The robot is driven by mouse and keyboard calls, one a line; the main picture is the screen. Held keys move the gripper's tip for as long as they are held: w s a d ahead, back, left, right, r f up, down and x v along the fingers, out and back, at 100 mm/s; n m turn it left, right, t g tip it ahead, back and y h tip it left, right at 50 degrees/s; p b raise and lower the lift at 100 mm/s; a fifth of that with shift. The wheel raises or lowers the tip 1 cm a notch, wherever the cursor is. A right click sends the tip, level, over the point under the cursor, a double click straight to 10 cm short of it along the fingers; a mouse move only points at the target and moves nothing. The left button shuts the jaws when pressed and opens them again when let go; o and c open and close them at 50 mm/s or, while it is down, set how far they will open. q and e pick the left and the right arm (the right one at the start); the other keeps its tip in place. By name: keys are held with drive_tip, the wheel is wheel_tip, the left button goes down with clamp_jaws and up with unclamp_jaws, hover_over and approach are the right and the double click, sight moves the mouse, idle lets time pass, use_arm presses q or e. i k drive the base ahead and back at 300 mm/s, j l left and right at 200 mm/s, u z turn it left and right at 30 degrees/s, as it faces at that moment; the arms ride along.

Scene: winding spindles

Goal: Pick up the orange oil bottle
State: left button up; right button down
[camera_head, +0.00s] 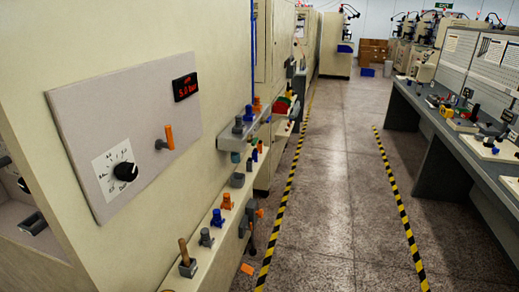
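I cannot single out the orange oil bottle with certainty. A small orange object (227,201) stands on the lower cream ledge of the machine at the left. Another small orange object (257,105) is on the grey shelf (232,143) above and behind it. An orange piece (247,269) shows low beside the ledge, near the floor. All are too small to tell whether they are bottles. Neither of my grippers is in view.
A panel (135,125) with dial, orange lever (165,138) and red display (185,87) fills the near left. A workbench (440,125) with small items stands right. Between striped floor lines the aisle (340,190) is clear. Cardboard boxes (373,51) stand far back.

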sight(260, 145)
drive_tip(key=u, duration=0.4)
drive_tip(key=i+l+u, duration=0.25)
drive_tip(key=u, duration=0.25)
drive_tip(key=i+l+u, duration=0.2)
drive_tip(key=l+u, duration=0.25)
drive_tip(key=l, duration=0.15)
drive_tip(key=i+l+u, duration=0.2)
drive_tip(key=l, duration=0.3)
drive_tip(key=l+u, duration=0.15)
drive_tip(key=l, duration=0.4)
drive_tip(key=i+l, duration=0.1)
drive_tip(key=l, duration=0.45)
drive_tip(key=i+l+u, duration=0.1)
drive_tip(key=l, duration=0.45)
